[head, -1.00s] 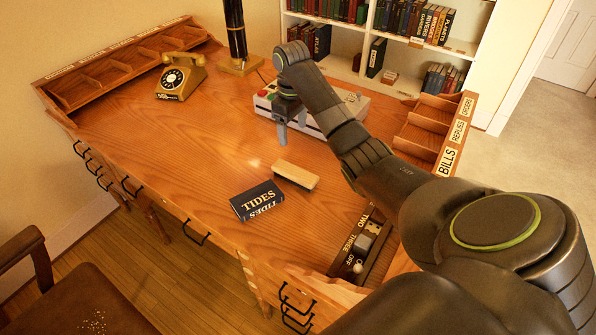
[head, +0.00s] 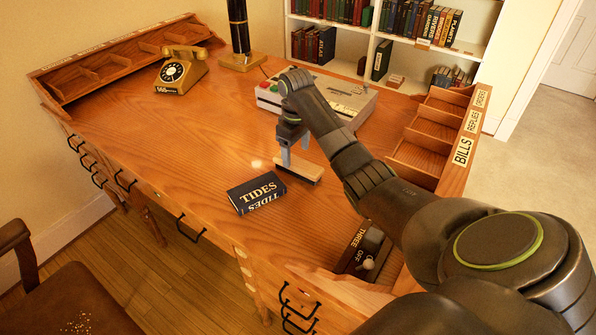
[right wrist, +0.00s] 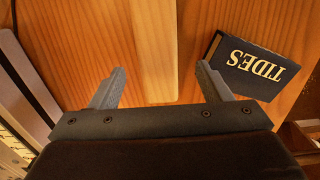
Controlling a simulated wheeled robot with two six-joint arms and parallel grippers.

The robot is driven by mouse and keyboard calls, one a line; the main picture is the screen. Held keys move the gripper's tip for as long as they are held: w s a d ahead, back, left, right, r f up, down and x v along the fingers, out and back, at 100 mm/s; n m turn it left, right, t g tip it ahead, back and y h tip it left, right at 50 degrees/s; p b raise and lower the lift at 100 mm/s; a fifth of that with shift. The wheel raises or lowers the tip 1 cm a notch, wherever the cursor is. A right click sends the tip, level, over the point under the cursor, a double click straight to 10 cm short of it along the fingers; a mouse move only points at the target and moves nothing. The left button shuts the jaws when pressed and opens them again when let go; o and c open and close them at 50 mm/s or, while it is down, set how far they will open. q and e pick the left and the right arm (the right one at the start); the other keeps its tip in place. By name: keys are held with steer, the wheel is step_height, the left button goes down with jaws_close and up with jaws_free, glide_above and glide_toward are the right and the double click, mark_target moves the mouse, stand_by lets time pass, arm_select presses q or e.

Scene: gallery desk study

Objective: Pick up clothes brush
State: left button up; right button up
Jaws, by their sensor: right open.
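The clothes brush (head: 305,171) lies on the desk, with a pale wooden back and darker bristles beneath. It is just right of the dark "TIDES" book (head: 257,193). My right gripper (head: 294,154) is open, pointing down over the brush's far part, with one finger partly covering it. In the right wrist view, the brush (right wrist: 152,45) is a pale strip lying between the two open fingers (right wrist: 160,80). Both fingers look apart from it, and the remaining height is hard to tell. My left gripper is out of view.
In the right wrist view, the book (right wrist: 258,65) lies close beside the right-hand finger. A grey box with coloured buttons (head: 345,101) stands behind the gripper. A switch panel (head: 365,252) is at the near right.

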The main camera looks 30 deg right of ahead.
mark_target(298, 162)
steer(key=f, duration=0.5)
steer(key=shift+s+d+f, duration=0.1)
steer(key=shift+d+f, duration=0.1)
steer(key=c, duration=1.1)
step_height(298, 162, up, 8)
steer(key=shift+r+p, duration=0.65)
steer(key=shift+p, duration=0.1)
steer(key=shift+r, duration=0.45)
steer(key=o, duration=0.4)
steer(key=shift+c, duration=1.3)
